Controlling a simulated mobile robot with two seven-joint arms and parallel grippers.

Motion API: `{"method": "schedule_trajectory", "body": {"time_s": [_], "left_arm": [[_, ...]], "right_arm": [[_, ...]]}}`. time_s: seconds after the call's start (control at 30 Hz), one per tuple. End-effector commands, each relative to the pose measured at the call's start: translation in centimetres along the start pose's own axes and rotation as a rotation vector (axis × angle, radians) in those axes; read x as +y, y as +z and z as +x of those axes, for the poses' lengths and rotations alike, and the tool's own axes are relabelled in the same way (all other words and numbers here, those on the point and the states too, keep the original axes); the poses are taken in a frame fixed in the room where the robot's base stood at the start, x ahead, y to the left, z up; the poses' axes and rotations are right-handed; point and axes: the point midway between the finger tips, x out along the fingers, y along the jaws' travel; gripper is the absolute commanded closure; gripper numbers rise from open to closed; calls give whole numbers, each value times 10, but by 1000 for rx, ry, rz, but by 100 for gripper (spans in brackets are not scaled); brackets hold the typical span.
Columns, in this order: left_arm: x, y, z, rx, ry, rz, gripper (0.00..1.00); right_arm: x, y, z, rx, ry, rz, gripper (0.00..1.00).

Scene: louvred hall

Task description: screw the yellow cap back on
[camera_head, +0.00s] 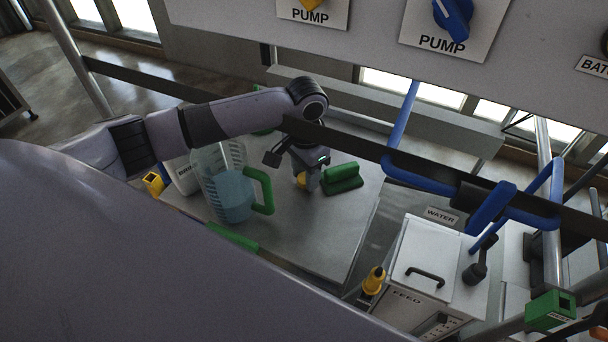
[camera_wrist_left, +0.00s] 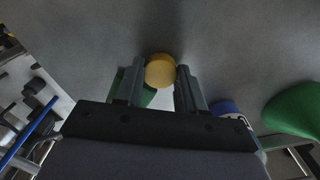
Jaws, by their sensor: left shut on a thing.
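The yellow cap (camera_head: 301,181) is at the fingertips of my left gripper (camera_head: 306,183), over the grey table. In the left wrist view the cap (camera_wrist_left: 160,70) sits between the two fingers of the left gripper (camera_wrist_left: 160,76), which is shut on it. A white labelled container (camera_head: 184,176) stands at the table's left, partly hidden behind the jug and my arm. Its top is hidden, so I cannot tell whether it is the cap's container. My right gripper is not in view.
A clear jug (camera_head: 228,190) with a green handle stands left of the gripper. A green block-like object (camera_head: 343,179) lies close on its right. A dark rail crosses above; a white feed box (camera_head: 428,262) stands at right.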

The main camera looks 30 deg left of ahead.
Motion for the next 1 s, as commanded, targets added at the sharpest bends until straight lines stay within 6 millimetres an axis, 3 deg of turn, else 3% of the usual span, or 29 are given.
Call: {"method": "schedule_trajectory", "body": {"time_s": [0.33, 1.0], "left_arm": [[0, -1, -63, 5, -1, 1, 89], [121, -62, -60, 1, 2, 3, 89]], "right_arm": [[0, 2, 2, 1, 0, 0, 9], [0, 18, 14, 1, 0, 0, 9]]}}
